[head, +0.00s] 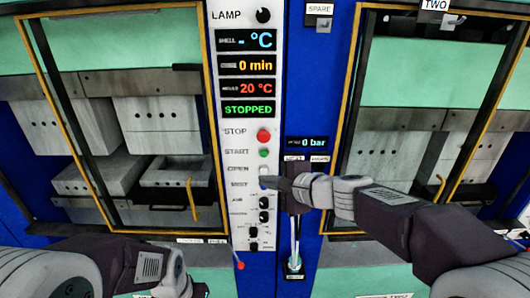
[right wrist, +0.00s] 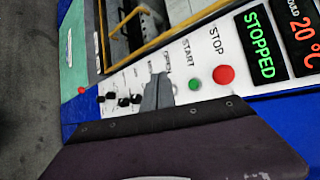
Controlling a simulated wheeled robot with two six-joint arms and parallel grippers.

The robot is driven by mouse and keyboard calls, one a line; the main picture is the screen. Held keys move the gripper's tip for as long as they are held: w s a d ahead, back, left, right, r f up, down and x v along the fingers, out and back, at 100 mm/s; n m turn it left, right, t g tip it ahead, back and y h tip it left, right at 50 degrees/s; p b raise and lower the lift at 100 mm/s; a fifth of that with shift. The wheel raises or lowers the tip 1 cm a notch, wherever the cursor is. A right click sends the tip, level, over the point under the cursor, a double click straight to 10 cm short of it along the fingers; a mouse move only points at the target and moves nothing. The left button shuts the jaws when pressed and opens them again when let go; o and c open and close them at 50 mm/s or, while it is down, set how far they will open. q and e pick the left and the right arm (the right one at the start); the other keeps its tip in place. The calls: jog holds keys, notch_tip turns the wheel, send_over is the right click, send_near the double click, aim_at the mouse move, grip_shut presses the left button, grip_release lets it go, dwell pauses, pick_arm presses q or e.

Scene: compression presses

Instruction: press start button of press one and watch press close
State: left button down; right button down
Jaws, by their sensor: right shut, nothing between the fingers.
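The green START button (head: 264,153) sits on the white control panel (head: 220,100), below the red STOP button (head: 264,136). The right wrist view also shows the green button (right wrist: 194,85) and the red one (right wrist: 224,75). My right gripper (head: 268,181) is shut and empty, at the panel's OPEN row, a little below START. Its fingertips (right wrist: 157,92) cover part of that row; contact cannot be told. The left press (head: 160,130) has a gap between its upper and lower grey blocks. The display (head: 247,109) reads STOPPED. My left arm shows at bottom left; its fingertips do not.
Yellow-edged guard doors front the left press and the press labelled TWO (head: 436,5) at right. Black knobs (head: 264,203) line the lower panel. A pressure display (head: 307,142) reads 0 bar.

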aim_at(264, 154)
jog(key=w+p, duration=0.3)
jog(key=w, duration=0.6)
jog(key=shift+w+a+f+p, duration=0.1)
jog(key=shift+w+f+p, duration=0.05)
jog(key=shift+p, duration=0.15)
dwell(1.7)
jog(key=shift+w, duration=0.4)
